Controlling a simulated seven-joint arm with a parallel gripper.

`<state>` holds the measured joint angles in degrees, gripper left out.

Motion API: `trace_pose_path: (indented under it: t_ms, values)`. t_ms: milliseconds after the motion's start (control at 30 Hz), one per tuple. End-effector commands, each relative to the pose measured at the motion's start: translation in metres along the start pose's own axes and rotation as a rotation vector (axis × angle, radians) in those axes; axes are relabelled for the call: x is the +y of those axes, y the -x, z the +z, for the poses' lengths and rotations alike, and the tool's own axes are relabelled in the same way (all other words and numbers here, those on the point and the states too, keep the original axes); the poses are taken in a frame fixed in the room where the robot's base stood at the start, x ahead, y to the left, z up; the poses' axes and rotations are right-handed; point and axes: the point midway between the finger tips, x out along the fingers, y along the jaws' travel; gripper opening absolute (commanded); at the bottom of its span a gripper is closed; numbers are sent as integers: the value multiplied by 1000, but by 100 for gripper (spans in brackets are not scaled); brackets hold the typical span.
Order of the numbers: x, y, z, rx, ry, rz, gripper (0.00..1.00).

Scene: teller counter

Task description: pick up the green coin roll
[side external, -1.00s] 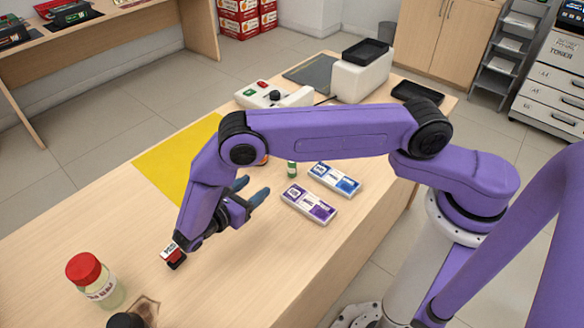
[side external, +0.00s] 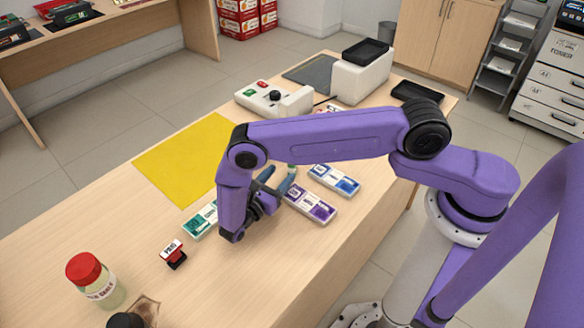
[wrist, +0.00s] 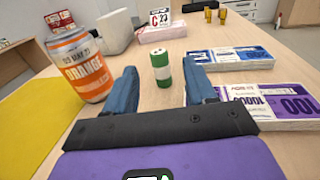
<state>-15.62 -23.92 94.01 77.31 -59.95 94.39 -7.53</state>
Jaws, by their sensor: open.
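The green coin roll (wrist: 161,70) stands upright on the counter, green with a white band and a pale top. In the wrist view it is ahead of my gripper (wrist: 161,84), between the lines of its two blue fingers and slightly beyond their tips. My gripper is open and empty. In the side view my gripper (side external: 277,178) is low over the counter, with the coin roll (side external: 292,169) just at its fingertips, partly hidden. I cannot tell from the side view whether they touch.
Purple (side external: 310,203) and blue (side external: 334,180) banknote packs lie to the right. A teal pack (side external: 200,219), stamp (side external: 173,254), yellow mat (side external: 180,160) and red-capped bottle (side external: 95,280) are also on the counter.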

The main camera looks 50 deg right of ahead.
Motion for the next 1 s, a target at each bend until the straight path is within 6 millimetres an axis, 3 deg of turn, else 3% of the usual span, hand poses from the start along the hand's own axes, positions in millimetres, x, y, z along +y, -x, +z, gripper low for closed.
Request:
trace_pose_path:
  t_ms: [100, 367, 700, 1000]
  values:
    - [0, -17, 0, 0, 0, -2, 55]
    - [0, -34, 0, 0, 0, -2, 55]
    - [3, -75, -1, 1, -1, -1, 55]
    - [3, -79, -1, 1, -1, 0, 55]
